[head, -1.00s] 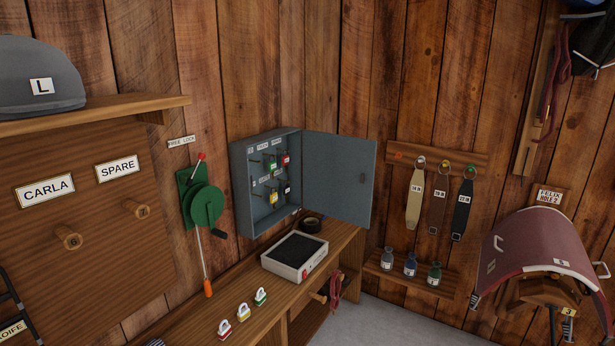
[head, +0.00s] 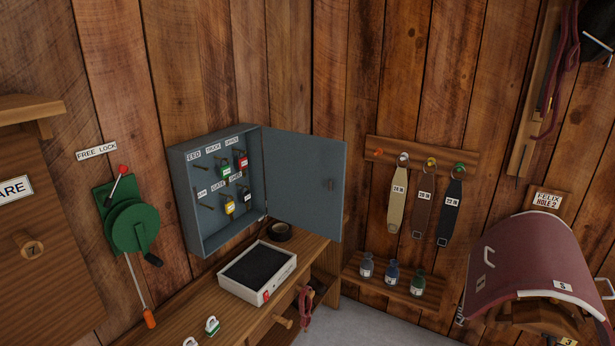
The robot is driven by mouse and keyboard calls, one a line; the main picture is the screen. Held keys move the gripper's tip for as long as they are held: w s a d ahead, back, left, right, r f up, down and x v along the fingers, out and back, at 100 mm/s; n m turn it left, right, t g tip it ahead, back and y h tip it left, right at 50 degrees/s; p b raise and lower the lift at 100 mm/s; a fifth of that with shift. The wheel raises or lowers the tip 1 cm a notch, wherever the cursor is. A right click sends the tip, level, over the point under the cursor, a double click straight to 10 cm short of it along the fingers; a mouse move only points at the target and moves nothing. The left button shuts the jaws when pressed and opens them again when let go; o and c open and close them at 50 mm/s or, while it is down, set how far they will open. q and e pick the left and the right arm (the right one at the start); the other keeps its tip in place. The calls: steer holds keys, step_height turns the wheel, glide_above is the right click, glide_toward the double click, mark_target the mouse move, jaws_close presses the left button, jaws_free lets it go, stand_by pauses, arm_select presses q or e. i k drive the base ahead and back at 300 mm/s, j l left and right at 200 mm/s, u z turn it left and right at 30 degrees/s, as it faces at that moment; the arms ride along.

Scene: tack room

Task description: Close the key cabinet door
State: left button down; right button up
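The grey metal key cabinet (head: 193,210) hangs on the wooden wall left of the middle in the head view. Its door (head: 303,184) is hinged on the right side and stands wide open, swung out to the right. Inside, several coloured key tags hang on hooks under white labels, including a green tag (head: 225,171) and a yellow tag (head: 229,205). Neither of my grippers is in view.
A wooden bench (head: 196,300) runs below the cabinet. A green winch (head: 135,227) is left of the cabinet. Straps (head: 397,198) hang on the right wall.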

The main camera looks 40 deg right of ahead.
mark_target(299, 167)
steer(key=i+l, duration=0.15)
steer(key=l, duration=0.3)
steer(key=i+l, duration=0.15)
steer(key=l, duration=0.3)
steer(key=i+l, duration=0.1)
steer(key=l, duration=0.35)
steer(key=i+l+u, duration=0.1)
steer(key=l, duration=0.35)
steer(key=i+l, duration=0.2)
steer(key=l, duration=0.25)
steer(key=i+l, duration=0.1)
steer(key=l, duration=0.35)
steer(key=i+l, duration=0.15)
steer(key=l, duration=0.3)
steer(key=i+l+u, duration=0.15)
steer(key=l, duration=0.15)
steer(key=i+l+u, duration=0.15)
steer(key=l, duration=0.15)
steer(key=i+l+u, duration=0.15)
steer(key=l, duration=0.15)
